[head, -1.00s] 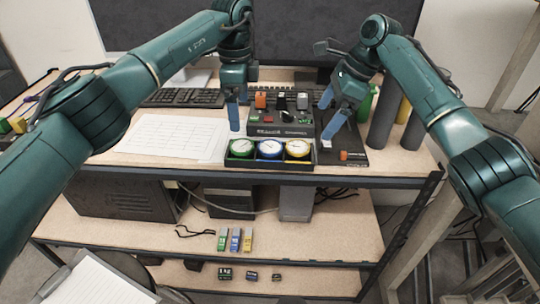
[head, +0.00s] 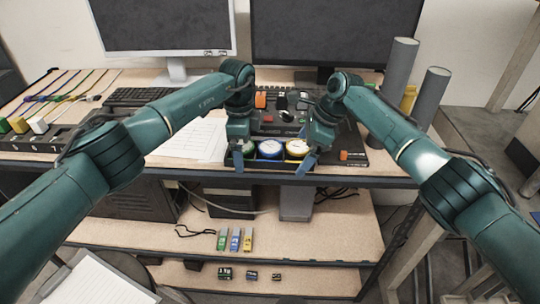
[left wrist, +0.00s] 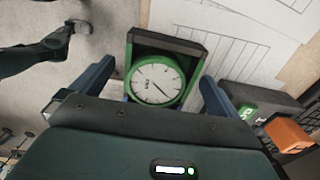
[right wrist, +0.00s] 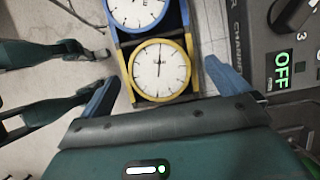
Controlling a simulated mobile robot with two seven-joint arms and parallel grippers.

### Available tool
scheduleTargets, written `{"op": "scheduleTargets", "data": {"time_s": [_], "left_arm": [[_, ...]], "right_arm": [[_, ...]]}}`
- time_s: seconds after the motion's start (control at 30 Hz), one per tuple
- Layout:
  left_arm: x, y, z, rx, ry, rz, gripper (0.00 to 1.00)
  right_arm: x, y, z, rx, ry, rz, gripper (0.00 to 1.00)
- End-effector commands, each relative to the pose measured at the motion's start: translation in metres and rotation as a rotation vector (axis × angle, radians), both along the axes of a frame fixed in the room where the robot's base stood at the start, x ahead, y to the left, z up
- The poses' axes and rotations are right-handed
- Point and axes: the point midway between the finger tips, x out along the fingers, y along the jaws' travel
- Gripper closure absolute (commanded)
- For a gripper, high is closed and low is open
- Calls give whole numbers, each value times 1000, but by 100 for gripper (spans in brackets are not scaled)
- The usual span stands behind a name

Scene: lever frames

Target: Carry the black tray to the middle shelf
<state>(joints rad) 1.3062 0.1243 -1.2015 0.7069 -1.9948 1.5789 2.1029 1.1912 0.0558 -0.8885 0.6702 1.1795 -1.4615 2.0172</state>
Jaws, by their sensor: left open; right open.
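The black tray (head: 270,161) lies on the desktop at its front edge and holds green (head: 248,149), blue (head: 271,149) and yellow (head: 297,148) framed dials in a row. My left gripper (head: 241,157) is open at the tray's left end; in the left wrist view the green dial (left wrist: 157,80) lies between its fingers. My right gripper (head: 303,162) is open at the right end; in the right wrist view the yellow dial (right wrist: 160,70) lies between its fingers. I cannot tell whether the fingers touch the tray. The middle shelf (head: 320,240) is below the desktop.
Small green, blue and yellow items (head: 235,240) stand on the middle shelf, with dark computer boxes (head: 128,198) behind. A control box (head: 290,118) sits right behind the tray. Grey cylinders (head: 400,65) stand at the right. The shelf's right front is clear.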

Motion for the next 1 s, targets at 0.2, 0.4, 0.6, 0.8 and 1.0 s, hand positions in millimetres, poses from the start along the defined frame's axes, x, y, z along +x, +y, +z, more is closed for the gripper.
{"op": "scheduleTargets", "data": {"time_s": [0.2,0.4,0.6,0.8,1.0], "left_arm": [[0,0,0,0,0,0,7],[0,0,0,0,0,0,23],[0,0,0,0,0,0,39],[0,0,1,0,0,0,54],[0,0,2,-1,-1,0,54]], "right_arm": [[0,0,0,0,0,0,7],[0,0,0,0,0,1,23],[0,0,0,0,0,1,39],[0,0,1,0,0,0,54],[0,0,2,1,-1,1,54]]}}
